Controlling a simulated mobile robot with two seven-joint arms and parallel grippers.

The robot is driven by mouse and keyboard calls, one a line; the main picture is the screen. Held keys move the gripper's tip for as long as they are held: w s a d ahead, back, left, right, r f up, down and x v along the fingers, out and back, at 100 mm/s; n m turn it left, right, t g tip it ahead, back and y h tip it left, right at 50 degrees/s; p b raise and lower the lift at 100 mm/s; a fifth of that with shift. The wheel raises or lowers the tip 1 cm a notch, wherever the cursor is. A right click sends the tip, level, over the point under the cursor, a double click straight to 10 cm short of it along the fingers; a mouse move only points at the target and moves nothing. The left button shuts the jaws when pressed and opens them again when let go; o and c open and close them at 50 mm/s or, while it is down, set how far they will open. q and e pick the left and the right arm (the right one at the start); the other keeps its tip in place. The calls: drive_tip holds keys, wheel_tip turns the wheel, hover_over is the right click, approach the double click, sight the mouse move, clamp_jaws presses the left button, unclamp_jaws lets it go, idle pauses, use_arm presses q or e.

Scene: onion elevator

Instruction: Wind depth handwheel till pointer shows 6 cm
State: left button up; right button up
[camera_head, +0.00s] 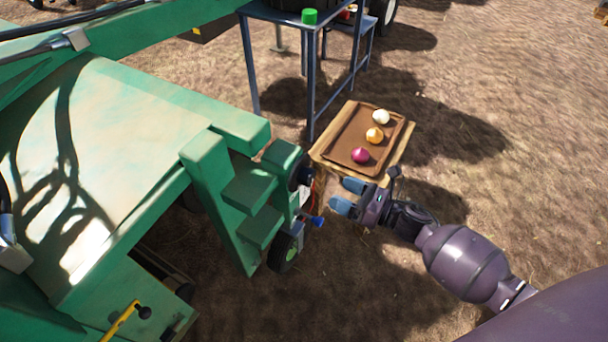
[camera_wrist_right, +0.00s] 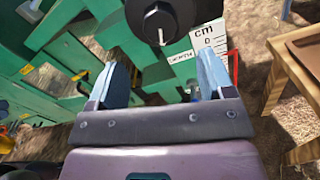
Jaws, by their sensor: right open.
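The depth handwheel (camera_head: 300,177) is a small dark round part on the right side of the green machine. In the right wrist view the black handwheel (camera_wrist_right: 160,20) fills the top middle, with a white mark on its lower face. A white scale plate (camera_wrist_right: 208,42) marked "cm" and "0" stands just right of it. I cannot make out the pointer or its reading. My right gripper (camera_head: 346,195) is open and empty, its blue fingers apart and facing the handwheel. In the right wrist view the handwheel lies ahead of the gap between the fingers (camera_wrist_right: 156,84). My left gripper is not in view.
A wooden stand with a brown tray (camera_head: 340,151) holding three onions is close behind my right gripper. A blue metal table (camera_head: 312,75) stands farther back. Green steps (camera_head: 248,192) and a small wheel (camera_head: 283,252) flank the handwheel. Bare soil lies in front.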

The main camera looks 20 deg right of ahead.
sight(313, 178)
drive_tip(key=w+a, duration=0.2)
drive_tip(key=w+a+n+b, duration=0.1)
drive_tip(key=w+a, duration=0.1)
drive_tip(key=w, duration=0.1)
drive_tip(key=w+a+n, duration=0.1)
drive_tip(key=w+a, duration=0.1)
drive_tip(key=w, duration=0.1)
drive_tip(key=shift+w+a, duration=0.25)
drive_tip(key=shift+r, duration=0.1)
drive_tip(key=c, duration=0.9)
